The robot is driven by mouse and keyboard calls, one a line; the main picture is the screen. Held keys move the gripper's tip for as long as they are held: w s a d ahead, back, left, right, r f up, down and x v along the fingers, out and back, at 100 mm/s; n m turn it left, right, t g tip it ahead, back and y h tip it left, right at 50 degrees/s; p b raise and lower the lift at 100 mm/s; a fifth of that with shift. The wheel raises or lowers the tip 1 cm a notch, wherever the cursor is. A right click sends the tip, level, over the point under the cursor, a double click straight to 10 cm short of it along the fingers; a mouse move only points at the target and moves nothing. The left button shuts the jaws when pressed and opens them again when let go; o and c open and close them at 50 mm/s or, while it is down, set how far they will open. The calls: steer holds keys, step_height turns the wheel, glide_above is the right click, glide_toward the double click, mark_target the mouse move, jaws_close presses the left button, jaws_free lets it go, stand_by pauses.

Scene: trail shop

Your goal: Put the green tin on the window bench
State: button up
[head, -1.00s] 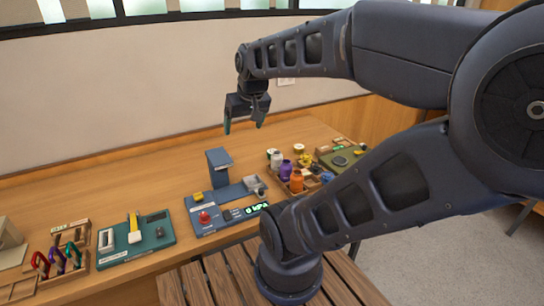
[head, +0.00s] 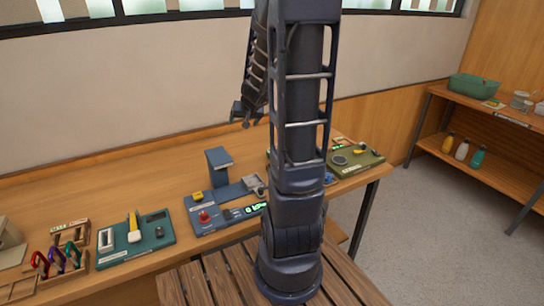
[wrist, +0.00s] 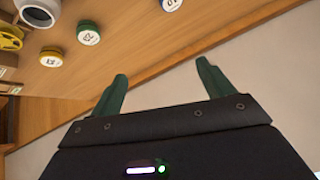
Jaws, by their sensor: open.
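A green tin with a pale labelled lid (wrist: 88,32) sits on the wooden worktop (wrist: 150,50) in the wrist view. In the head view I cannot make it out; my arm covers that part of the worktop. My gripper (wrist: 160,88) is open and empty in the wrist view, its green fingers apart from the tin. In the head view my gripper (head: 245,115) is small, high over the back of the worktop near the wall. The long worktop (head: 130,185) runs below the windows; I cannot tell whether it is the window bench.
A yellow tin (wrist: 50,57) and a blue-rimmed tin (wrist: 172,3) flank the green one. Blue (head: 222,208), teal (head: 137,243) and olive (head: 352,160) stations stand on the worktop. At right, shelving (head: 450,98) holds a green bin (head: 474,86) and bottles. Floor between is clear.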

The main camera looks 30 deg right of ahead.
steer(key=shift+w+d+f+m+g+h, duration=0.35)
steer(key=shift+w+d+f+m+h, duration=0.25)
steer(key=shift+d+f, duration=2.05)
steer(key=shift+w+d+f+m+g+h, duration=0.45)
steer(key=shift+w+d+f+h, duration=0.25)
steer(key=shift+d+f, duration=2)
steer(key=shift+w+d+f+m+g+h, duration=0.3)
steer(key=shift+w+d+f+m+h, duration=0.35)
steer(key=shift+d+f, duration=2)
steer(key=shift+w+a+f, duration=0.15)
steer(key=shift+f, duration=0.6)
steer(key=shift+w+a+f, duration=0.1)
steer(key=shift+w+f, duration=0.1)
steer(key=shift+f, duration=0.5)
steer(key=shift+w+a+f, duration=0.15)
steer(key=shift+f, duration=0.6)
steer(key=shift+x, duration=1.05)
steer(key=c, duration=1.1)
steer(key=shift+c, duration=0.2)
steer(key=shift+r, duration=0.1)
